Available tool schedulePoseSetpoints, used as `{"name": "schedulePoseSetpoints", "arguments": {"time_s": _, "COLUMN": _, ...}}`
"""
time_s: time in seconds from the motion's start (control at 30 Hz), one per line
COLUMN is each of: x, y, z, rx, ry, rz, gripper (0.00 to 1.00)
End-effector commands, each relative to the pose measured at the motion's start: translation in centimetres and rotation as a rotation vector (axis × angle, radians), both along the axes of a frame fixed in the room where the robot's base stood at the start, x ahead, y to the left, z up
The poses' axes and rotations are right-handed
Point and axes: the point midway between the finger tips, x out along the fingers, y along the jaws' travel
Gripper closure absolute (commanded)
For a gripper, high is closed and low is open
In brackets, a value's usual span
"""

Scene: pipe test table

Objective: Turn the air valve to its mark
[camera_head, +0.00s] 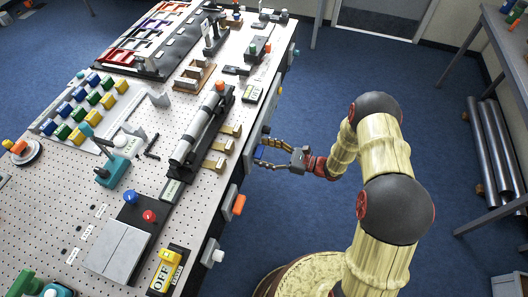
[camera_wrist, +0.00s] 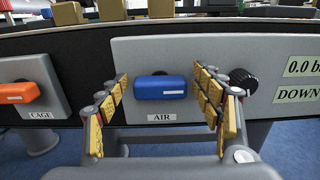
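The air valve is a blue handle (camera_wrist: 160,87) on a grey panel (camera_wrist: 185,53) on the table's side, above a label reading AIR (camera_wrist: 162,117). The handle lies level in the wrist view. My gripper (camera_wrist: 165,92) is open, with one finger to the left and one to the right of the blue handle; I cannot tell whether either touches it. In the head view my gripper (camera_head: 272,158) is at the table's right side, next to the blue handle (camera_head: 259,152). I cannot make out a target mark near the handle.
An orange handle (camera_wrist: 20,92) labelled CAGE is left of the air panel. A black knob (camera_wrist: 243,80) and a display (camera_wrist: 300,67) reading 0.0 and DOWN are to the right. The pegboard table (camera_head: 205,185) carries many fixtures. Blue floor (camera_head: 300,100) is open beside the table.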

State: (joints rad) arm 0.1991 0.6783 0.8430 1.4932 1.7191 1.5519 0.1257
Motion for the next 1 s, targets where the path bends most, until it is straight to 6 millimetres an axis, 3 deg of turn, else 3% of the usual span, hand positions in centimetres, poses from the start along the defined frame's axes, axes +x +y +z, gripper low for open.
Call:
{"name": "schedulePoseSetpoints", "arguments": {"time_s": 0.63, "x": 0.01, "y": -0.01, "z": -0.01, "rx": 0.0, "ry": 0.0, "rz": 0.0, "gripper": 0.73}}
{"name": "schedulePoseSetpoints", "arguments": {"time_s": 1.0, "x": 0.09, "y": -0.04, "z": 0.03, "rx": 0.023, "ry": 0.064, "rz": 0.0, "gripper": 0.73}}
